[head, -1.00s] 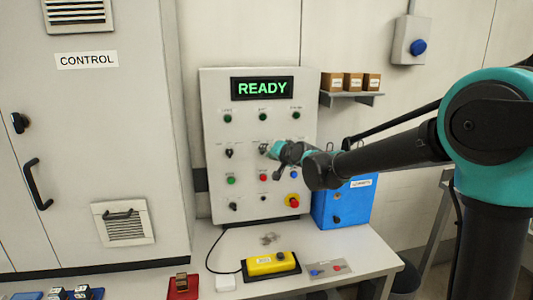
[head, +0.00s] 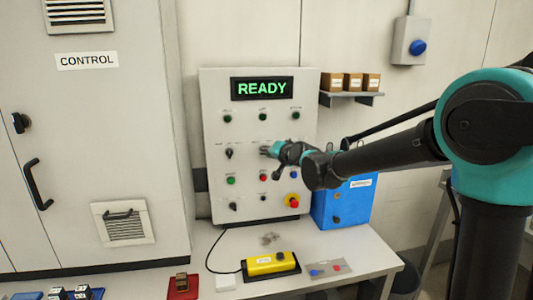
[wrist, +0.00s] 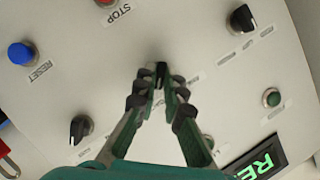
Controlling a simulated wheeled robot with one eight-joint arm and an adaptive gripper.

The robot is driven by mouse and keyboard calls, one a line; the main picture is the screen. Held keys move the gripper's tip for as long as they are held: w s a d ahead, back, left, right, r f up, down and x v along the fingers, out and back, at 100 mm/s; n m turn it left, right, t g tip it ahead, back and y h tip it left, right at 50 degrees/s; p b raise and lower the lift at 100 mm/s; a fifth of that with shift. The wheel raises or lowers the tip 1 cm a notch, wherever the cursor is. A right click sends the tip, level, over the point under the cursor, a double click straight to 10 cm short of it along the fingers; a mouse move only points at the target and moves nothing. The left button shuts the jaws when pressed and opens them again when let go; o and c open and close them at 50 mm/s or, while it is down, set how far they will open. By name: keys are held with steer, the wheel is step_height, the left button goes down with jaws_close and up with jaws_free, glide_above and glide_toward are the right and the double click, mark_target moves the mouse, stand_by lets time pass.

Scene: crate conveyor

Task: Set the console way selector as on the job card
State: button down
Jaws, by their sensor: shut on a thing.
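The console (head: 213,135) stands upright at the back of the table, its display (head: 262,88) reading READY. My gripper (head: 266,150) reaches its middle row from the right. In the wrist view my gripper (wrist: 158,95) is shut on a black selector knob (wrist: 160,70), whose tip shows between the fingertips. The fingers hide most of this knob, and its setting and label cannot be read. Another black selector (head: 229,153) is to the left; it also shows in the wrist view (wrist: 242,18). A third knob (wrist: 80,128) is on the other side. I cannot make out a job card.
Buttons surround the held knob, among them a blue RESET button (wrist: 20,53) and a red emergency button (head: 292,200). A blue box (head: 350,205) stands right of the console. A yellow control box (head: 268,263) and a grey tray (head: 328,268) lie on the table (head: 350,245).

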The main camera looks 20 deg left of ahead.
steer(key=n+t+h, duration=0.1)
steer(key=n+h, duration=0.1)
steer(key=n, duration=0.2)
steer(key=n+t+h, duration=0.1)
steer(key=n+h, duration=0.1)
steer(key=n, duration=0.2)
steer(key=a+n+t+h, duration=0.1)
steer(key=n+t+h, duration=0.1)
steer(key=n+h, duration=0.1)
steer(key=shift+s+n, duration=0.25)
steer(key=shift+n, duration=0.25)
stand_by(0.5)
stand_by(0.3)
steer(key=c, duration=1.6)
jaws_free()
